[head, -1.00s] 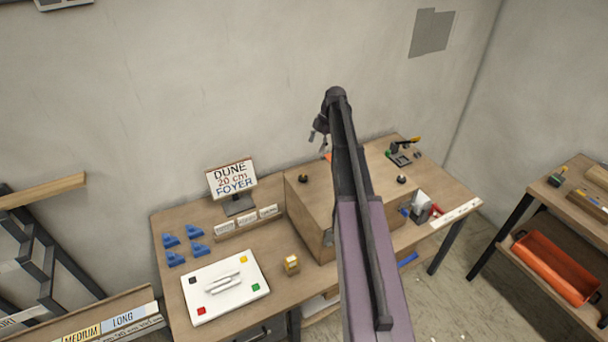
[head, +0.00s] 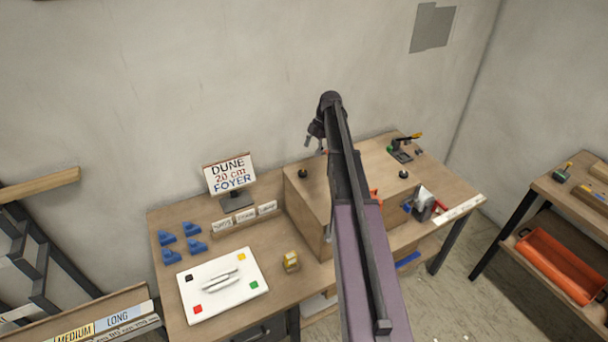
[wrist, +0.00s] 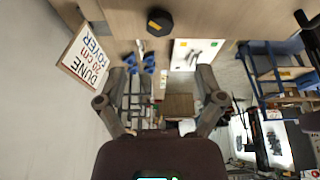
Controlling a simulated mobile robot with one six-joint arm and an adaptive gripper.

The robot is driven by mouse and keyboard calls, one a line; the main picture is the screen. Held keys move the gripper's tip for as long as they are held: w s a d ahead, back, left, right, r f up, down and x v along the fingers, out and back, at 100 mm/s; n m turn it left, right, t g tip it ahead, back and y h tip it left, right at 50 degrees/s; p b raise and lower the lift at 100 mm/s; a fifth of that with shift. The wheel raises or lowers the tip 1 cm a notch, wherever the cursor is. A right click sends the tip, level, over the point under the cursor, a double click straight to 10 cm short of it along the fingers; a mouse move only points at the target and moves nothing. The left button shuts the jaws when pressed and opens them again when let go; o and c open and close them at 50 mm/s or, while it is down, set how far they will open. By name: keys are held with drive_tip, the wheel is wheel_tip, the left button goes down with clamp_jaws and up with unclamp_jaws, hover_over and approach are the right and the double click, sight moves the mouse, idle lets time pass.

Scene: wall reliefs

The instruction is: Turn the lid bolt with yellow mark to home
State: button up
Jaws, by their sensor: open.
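A wooden box (head: 355,165) with a flat lid stands on the workbench. A black lid bolt (head: 303,173) stands at the left of the lid, and a second black bolt (head: 403,174) at the right. In the wrist view a black six-sided bolt (wrist: 160,22) with a yellow mark shows near the top edge; it appears to be the left one. My gripper (head: 314,143) is above the back left part of the lid, apart from the bolt. In the wrist view my gripper (wrist: 160,76) has its fingers spread with nothing between them. My arm hides the middle of the box.
A sign (head: 230,175) stands left of the box. Blue brackets (head: 166,238), a white board (head: 243,298) with coloured squares and a small yellow block (head: 291,262) lie on the bench. Tools (head: 404,148) lie at the lid's back right. The wall is close behind.

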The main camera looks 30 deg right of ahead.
sight(303, 172)
drive_tip(key=shift+b+x, duration=3.95)
drive_tip(key=shift+x, duration=0.65)
drive_tip(key=c, duration=1.2)
